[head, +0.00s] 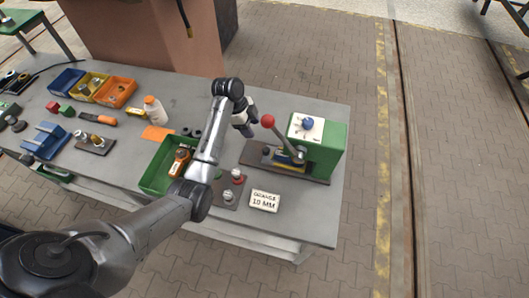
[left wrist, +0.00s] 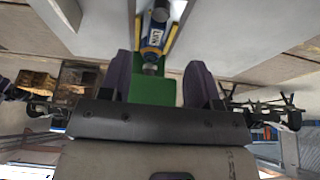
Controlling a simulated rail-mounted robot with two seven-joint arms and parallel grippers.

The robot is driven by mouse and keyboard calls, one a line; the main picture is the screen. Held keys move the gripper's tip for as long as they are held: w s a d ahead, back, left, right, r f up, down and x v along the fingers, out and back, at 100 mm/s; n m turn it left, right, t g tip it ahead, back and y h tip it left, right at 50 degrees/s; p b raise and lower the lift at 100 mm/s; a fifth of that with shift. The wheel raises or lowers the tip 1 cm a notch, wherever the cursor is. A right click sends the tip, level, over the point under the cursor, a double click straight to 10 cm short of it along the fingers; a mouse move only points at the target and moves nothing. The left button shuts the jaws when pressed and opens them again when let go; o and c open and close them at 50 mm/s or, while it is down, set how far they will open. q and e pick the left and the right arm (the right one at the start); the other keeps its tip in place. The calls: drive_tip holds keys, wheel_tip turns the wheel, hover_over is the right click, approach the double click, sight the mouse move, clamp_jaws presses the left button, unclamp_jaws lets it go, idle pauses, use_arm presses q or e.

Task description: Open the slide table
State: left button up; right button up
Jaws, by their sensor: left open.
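A green bench machine (head: 322,150) with a lever and red ball knob (head: 267,121) stands at the right end of the workbench. Low on its dark base is a small blue and yellow part (head: 283,157), which seems to be the slide table; my view of it is partly cut off by the lever. My left gripper (head: 244,127) hangs just left of the red knob, apart from it. In the left wrist view its fingers (left wrist: 161,85) are spread with nothing between them. Beyond them show a blue labelled cylinder (left wrist: 154,38) between yellow strips and a green surface.
The grey workbench (head: 335,215) holds a green bin (head: 155,177), a white "10 MM" sign (head: 265,201), a white bottle (head: 154,110), and blue, yellow and orange bins (head: 116,92) at the far left. The bench's front right corner is clear.

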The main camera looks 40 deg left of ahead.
sight(265, 149)
use_arm(q)
drive_tip(key=x, duration=1.3)
drive_tip(key=shift+d+f, duration=0.1)
drive_tip(key=shift+f, duration=0.15)
clamp_jaws()
